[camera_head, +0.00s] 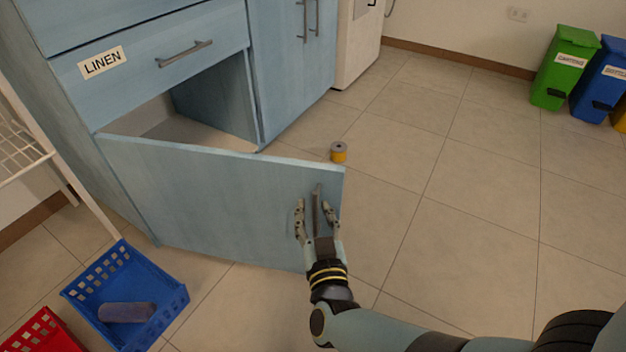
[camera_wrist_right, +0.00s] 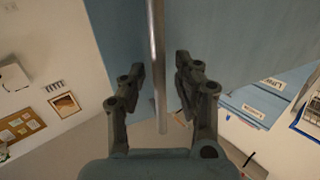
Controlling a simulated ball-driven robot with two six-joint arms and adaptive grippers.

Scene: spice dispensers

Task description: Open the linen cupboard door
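The linen cupboard door (camera_head: 225,195) is a light blue panel standing swung wide open, away from the cupboard front under the drawer labelled LINEN (camera_head: 102,63). Its vertical metal handle (camera_head: 317,212) is near the door's free edge. My right gripper (camera_head: 317,208) is at the handle, one finger on each side. In the right wrist view the handle (camera_wrist_right: 157,70) runs between the spread fingers (camera_wrist_right: 161,82), with gaps visible, so the gripper is open around it. The cupboard interior (camera_head: 190,130) is partly visible and looks empty. My left gripper is not in view.
A blue basket (camera_head: 168,312) with a dark rolled item (camera_head: 127,312) and a red basket (camera_head: 45,335) stand on the floor at lower left. Bins (camera_head: 565,68) line the far right. The middle floor is clear.

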